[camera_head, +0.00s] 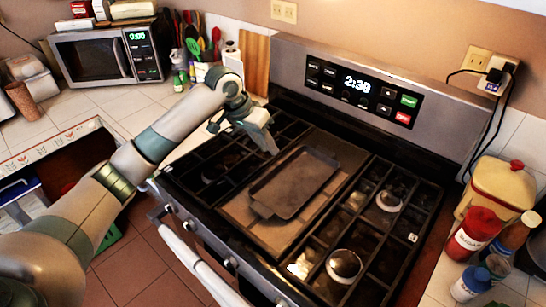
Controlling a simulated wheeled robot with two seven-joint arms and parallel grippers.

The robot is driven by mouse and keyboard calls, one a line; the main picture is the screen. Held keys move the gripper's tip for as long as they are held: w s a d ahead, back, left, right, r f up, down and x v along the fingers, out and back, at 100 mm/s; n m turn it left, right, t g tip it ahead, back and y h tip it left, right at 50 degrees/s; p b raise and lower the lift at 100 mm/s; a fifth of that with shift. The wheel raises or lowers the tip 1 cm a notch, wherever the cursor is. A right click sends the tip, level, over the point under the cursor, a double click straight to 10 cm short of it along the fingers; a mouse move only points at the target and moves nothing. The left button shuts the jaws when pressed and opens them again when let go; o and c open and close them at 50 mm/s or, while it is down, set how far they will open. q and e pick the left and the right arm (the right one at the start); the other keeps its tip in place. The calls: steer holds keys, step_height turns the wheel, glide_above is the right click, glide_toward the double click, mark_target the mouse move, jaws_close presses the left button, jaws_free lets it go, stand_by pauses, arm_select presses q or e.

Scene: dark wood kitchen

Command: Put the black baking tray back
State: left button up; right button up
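The black baking tray (293,183) lies flat on the middle of the stove top, on a brown griddle plate between the burner grates. It has small handles at its ends. My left gripper (268,145) hangs above the back left part of the stove, pointing down and to the right. A gap shows between it and the tray's far left edge in the picture. It holds nothing that I can see; the fingers are too small to tell their opening. My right gripper is out of view.
Burner grates (385,205) flank the tray. The stove's control panel (350,85) rises behind. A microwave (108,55) stands at the back left. Jars and bottles (475,232) crowd the right counter.

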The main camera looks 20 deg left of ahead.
arm_select(q)
steer(key=shift+v, duration=1.8)
steer(key=shift+s, duration=0.1)
